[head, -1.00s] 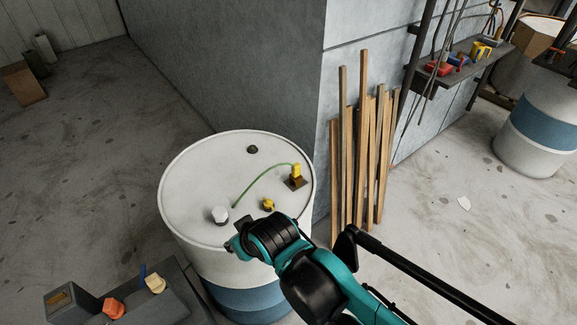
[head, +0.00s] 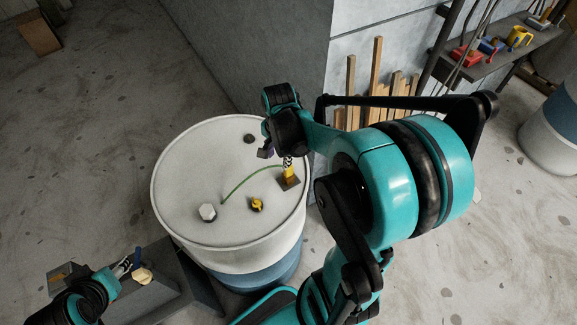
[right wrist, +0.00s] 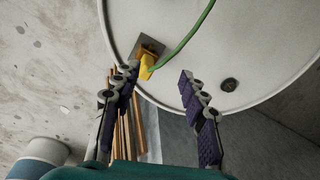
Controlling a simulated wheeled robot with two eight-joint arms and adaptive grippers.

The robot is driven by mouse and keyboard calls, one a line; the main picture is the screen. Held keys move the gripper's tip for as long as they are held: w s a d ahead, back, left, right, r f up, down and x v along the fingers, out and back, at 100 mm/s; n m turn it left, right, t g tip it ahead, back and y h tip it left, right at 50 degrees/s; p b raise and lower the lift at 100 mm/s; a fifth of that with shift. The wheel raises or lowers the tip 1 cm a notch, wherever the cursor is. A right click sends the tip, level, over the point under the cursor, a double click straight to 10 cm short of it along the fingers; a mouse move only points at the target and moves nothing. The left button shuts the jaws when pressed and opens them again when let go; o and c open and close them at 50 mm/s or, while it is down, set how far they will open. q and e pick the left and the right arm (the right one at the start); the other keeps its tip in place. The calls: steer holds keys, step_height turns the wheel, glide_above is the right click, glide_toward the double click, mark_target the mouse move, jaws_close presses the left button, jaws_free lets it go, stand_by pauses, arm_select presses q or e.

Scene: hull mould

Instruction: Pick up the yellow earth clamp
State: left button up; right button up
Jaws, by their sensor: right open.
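The yellow earth clamp (head: 289,172) stands on a dark square plate near the right rim of the white drum lid (head: 225,165), with a green cable running from it. My right gripper (head: 277,157) is over the lid at the clamp, partly in front of its top. In the right wrist view the jaws (right wrist: 158,75) are open and empty. The clamp (right wrist: 147,66) shows just beyond the left finger's tip, off the middle of the gap; I cannot tell whether they touch. My left gripper (head: 124,267) is at the lower left, small and partly hidden, beside a cream piece.
A white hexagonal cap (head: 207,212), a yellow-and-black fitting (head: 257,204) and a dark bung (head: 249,139) are on the lid. The cream piece (head: 143,275) is on a grey block (head: 165,290). Wooden strips (head: 376,75) lean on the wall behind my right arm.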

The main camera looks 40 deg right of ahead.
mark_target(288, 169)
steer(key=d+m, duration=0.1)
steer(key=d+f+m+g+p, duration=0.1)
steer(key=d, duration=0.1)
steer(key=shift+w+m, duration=0.2)
steer(key=shift+m, duration=0.1)
steer(key=shift+d+f+m, duration=0.2)
steer(key=shift+f+m, duration=0.1)
steer(key=shift+m, duration=0.1)
steer(key=shift+s+d+f, duration=0.1)
steer(key=shift+f, duration=0.25)
steer(key=f+b, duration=0.1)
steer(key=f, duration=0.2)
steer(key=f+b, duration=0.1)
steer(key=f, duration=0.3)
steer(key=shift+s+f, duration=0.2)
steer(key=shift+f, duration=0.05)
steer(key=shift+r, duration=0.1)
jaws_close()
